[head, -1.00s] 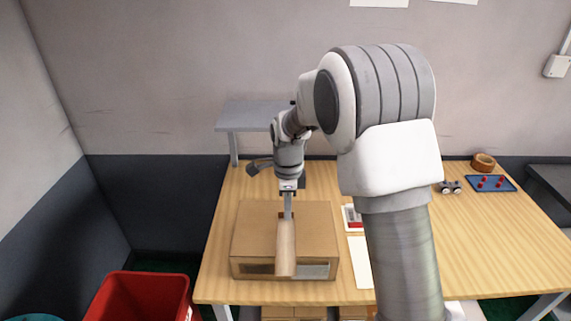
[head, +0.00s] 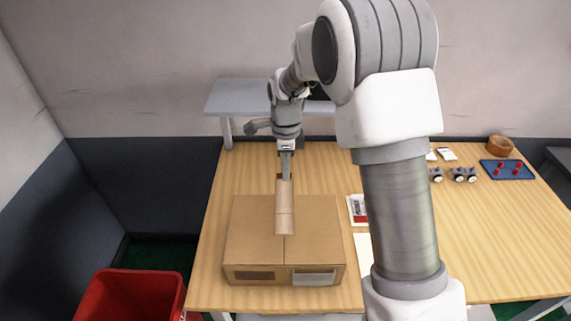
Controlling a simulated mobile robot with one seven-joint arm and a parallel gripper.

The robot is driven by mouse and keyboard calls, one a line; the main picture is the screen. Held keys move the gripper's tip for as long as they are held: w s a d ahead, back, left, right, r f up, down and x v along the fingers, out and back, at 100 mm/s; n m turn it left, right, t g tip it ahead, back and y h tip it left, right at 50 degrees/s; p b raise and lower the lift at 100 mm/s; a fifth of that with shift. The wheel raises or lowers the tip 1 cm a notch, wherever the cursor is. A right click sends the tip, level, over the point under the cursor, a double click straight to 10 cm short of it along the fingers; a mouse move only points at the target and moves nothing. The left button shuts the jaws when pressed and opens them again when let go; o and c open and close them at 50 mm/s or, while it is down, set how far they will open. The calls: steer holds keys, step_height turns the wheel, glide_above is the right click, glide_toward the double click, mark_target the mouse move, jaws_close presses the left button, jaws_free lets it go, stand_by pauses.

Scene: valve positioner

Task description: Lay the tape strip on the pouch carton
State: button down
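The pouch carton (head: 250,228) is a closed brown cardboard box near the front left of the table. A seam runs along its top, and a white label shows on its front. The tape strip (head: 284,208) is a long, pale tan band. My gripper (head: 285,178) is shut on its far end. The strip reaches from the gripper towards the camera, over the carton's back edge and the back half of its top, roughly in line with the seam. I cannot tell whether it touches the carton. The fingertips are small and partly merged with the strip.
A grey raised shelf (head: 235,97) stands at the back left, behind my gripper. A red bin (head: 130,297) is on the floor at front left. A tape roll (head: 499,146) and a blue tray (head: 508,169) with red pieces lie at the right. My arm hides the table's middle.

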steer(key=shift+f+b, duration=2.55)
steer(key=shift+f, duration=1.3)
steer(key=shift+f+b, duration=0.3)
steer(key=shift+f, duration=0.2)
steer(key=c, duration=1)
jaws_free()
steer(key=shift+r, duration=0.15)
